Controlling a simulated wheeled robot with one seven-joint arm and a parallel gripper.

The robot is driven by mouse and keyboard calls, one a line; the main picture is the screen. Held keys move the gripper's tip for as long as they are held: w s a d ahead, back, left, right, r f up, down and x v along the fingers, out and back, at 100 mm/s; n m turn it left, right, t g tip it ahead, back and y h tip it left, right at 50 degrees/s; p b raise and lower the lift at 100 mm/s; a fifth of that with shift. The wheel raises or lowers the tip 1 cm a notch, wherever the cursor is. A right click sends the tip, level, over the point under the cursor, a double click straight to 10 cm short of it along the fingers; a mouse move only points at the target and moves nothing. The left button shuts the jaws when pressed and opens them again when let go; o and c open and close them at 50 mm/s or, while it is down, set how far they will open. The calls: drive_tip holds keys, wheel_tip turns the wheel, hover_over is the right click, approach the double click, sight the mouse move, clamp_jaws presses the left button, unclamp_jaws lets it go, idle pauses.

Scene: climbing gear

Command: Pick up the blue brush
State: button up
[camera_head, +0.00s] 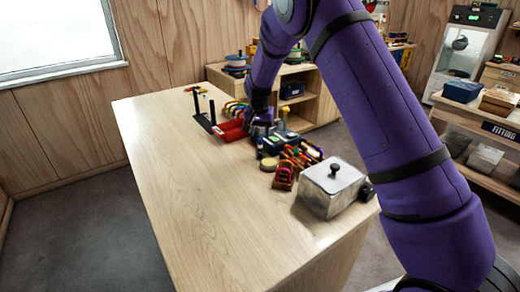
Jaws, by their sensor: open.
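My purple arm reaches from the right over the wooden table (185,170). My gripper (262,132) is low over the far right part of the table, among the climbing gear. It is open, though its fingers are small and partly lost against the objects. I cannot make out the blue brush for certain; it may be hidden by my gripper or the crowded gear. A dark blue-green item (282,143) lies just right of my gripper. No held object shows in my gripper.
Red items (229,130) and a black stand (204,122) are left of my gripper. Colourful gear (300,157), a tan disc (268,164) and a lidded metal box (331,188) line the right edge. The table's left and front are clear.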

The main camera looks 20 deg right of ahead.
sight(260, 140)
drive_tip(key=f, duration=0.4)
drive_tip(key=shift+w+d+f, duration=0.2)
drive_tip(key=shift+w+f, duration=0.05)
drive_tip(key=shift+w, duration=0.15)
clamp_jaws()
drive_tip(key=shift+r, duration=0.2)
wheel_tip(260, 140, up, 10)
drive_tip(key=shift+f, duration=0.1)
